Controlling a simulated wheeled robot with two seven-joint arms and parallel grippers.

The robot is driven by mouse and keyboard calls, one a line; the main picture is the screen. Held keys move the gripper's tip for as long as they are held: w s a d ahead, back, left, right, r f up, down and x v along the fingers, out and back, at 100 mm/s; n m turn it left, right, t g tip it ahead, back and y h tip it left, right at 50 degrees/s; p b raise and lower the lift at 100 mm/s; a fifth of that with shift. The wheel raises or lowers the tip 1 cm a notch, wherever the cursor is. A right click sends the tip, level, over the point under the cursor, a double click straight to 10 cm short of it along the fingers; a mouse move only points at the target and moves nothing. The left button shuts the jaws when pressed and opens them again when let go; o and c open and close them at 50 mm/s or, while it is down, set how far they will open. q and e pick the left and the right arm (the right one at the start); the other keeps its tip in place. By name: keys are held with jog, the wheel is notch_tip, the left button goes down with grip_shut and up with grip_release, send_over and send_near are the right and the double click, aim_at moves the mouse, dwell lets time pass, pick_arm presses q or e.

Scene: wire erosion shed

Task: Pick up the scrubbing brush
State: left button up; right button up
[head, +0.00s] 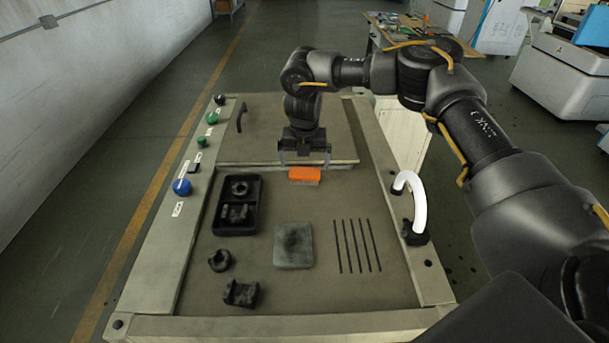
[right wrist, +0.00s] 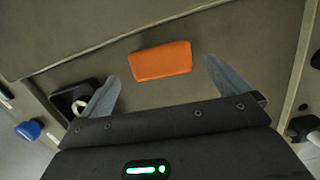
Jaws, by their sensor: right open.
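The scrubbing brush is an orange block (head: 304,175) with a pale lower edge, lying on the bench panel just in front of the raised back section. In the right wrist view its orange top (right wrist: 160,61) lies slightly tilted, beyond and between the fingers. My right gripper (head: 304,160) points down at the brush from the back side, fingers apart on either side of it. The right wrist view shows the same open gripper (right wrist: 165,85) with nothing between its fingers. I cannot tell its exact height above the brush. My left gripper is not in view.
A black tray (head: 217,221) with dark parts stands left of the brush. Knobs line the left rim.

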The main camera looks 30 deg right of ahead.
aim_at(305, 171)
jog(key=f, duration=0.1)
jog(key=f+p, duration=0.1)
jog(key=f, duration=0.3)
jog(key=shift+w+d, duration=0.2)
jog(key=shift+w, duration=0.1)
jog(key=shift+c, duration=0.4)
jog(key=c, duration=0.8)
jog(key=shift+c, duration=0.2)
jog(key=shift+r, duration=0.1)
